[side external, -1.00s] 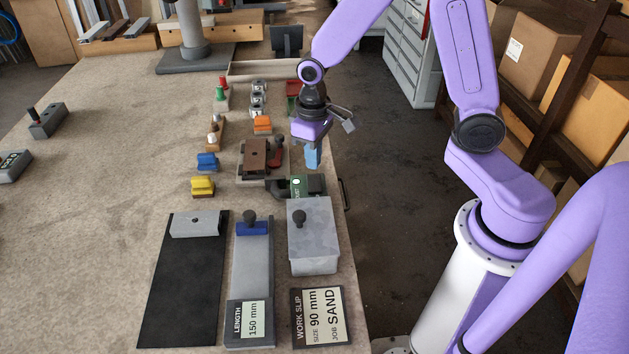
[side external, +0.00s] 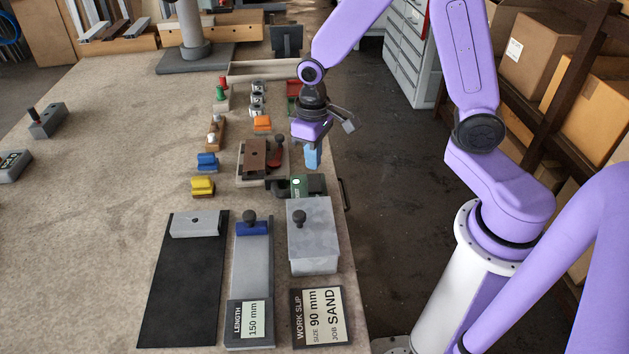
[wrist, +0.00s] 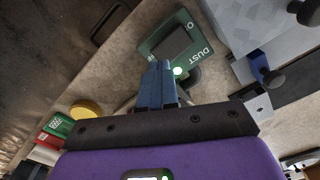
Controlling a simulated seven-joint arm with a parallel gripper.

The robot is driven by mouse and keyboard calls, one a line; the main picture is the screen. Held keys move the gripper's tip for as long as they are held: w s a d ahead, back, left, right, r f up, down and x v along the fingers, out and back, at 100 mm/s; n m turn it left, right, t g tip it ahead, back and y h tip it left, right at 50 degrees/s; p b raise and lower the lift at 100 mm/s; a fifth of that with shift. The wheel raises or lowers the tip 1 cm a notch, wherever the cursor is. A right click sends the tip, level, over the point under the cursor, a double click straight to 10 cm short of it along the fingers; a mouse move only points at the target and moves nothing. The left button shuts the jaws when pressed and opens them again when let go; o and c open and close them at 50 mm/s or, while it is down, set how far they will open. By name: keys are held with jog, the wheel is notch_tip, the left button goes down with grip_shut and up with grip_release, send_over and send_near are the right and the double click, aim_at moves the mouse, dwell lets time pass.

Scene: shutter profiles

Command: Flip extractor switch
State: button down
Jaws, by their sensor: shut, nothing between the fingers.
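The extractor switch is a green box marked DUST (wrist: 192,36), with a dark rocker (wrist: 172,42) and a bright pale-green lamp (wrist: 178,71). In the side view, the green box (side external: 300,186) sits near the bench's right edge, behind the grey lidded box. My gripper (side external: 312,160) points down above and slightly beyond it, apparently clear of it. In the wrist view, the blue fingers of my gripper (wrist: 159,66) are together and empty, their tips overlapping the box's near edge. Contact with the rocker cannot be told, and the rocker's tilt is unclear.
A grey lidded box with a dark knob (side external: 312,243) stands in front of the switch. A brown block (side external: 256,155) and a red-handled clamp (side external: 276,150) lie to the left. A dark handle (side external: 344,193) sticks out at the bench edge. The left bench is mostly clear.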

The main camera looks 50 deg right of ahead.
aim_at(314, 176)
jog(key=shift+f, duration=1.45)
dwell(0.8)
jog(key=shift+r, duration=3.45)
jog(key=shift+r, duration=0.1)
jog(key=shift+s+a+r, duration=0.1)
jog(key=shift+s, duration=0.15)
jog(key=s+r+n, duration=0.2)
jog(key=s+n, duration=0.2)
jog(key=s, duration=0.7)
jog(key=s+r+n, duration=0.2)
jog(key=s+n, duration=0.3)
jog(key=s, duration=0.5)
jog(key=shift+s+d+r+n, duration=0.25)
jog(key=shift+s+r+n, duration=0.05)
jog(key=shift+s+r, duration=0.1)
